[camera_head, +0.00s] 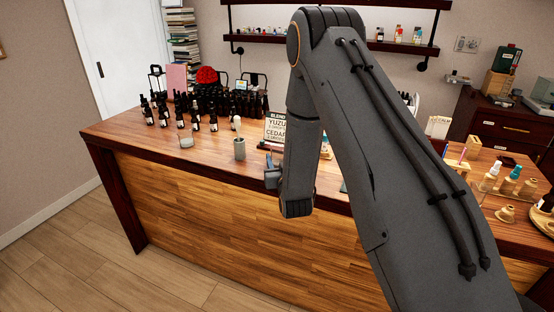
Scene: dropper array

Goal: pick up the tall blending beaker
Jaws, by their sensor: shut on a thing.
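My gripper (272,175) is small in view beside the end of my forearm, over the front edge of the wooden counter (215,166). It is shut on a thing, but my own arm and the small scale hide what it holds. I cannot make out the tall blending beaker for certain. A grey-green cup (240,149) with a pale round-tipped item in it stands upright on the counter, left of my gripper and apart from it.
Many dark dropper bottles (196,121) crowd the counter's far left. A low glass dish (186,142) stands before them. A sign (275,128) stands behind my gripper. Pale-capped bottles (490,177) stand at the right. The counter's near left part is clear.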

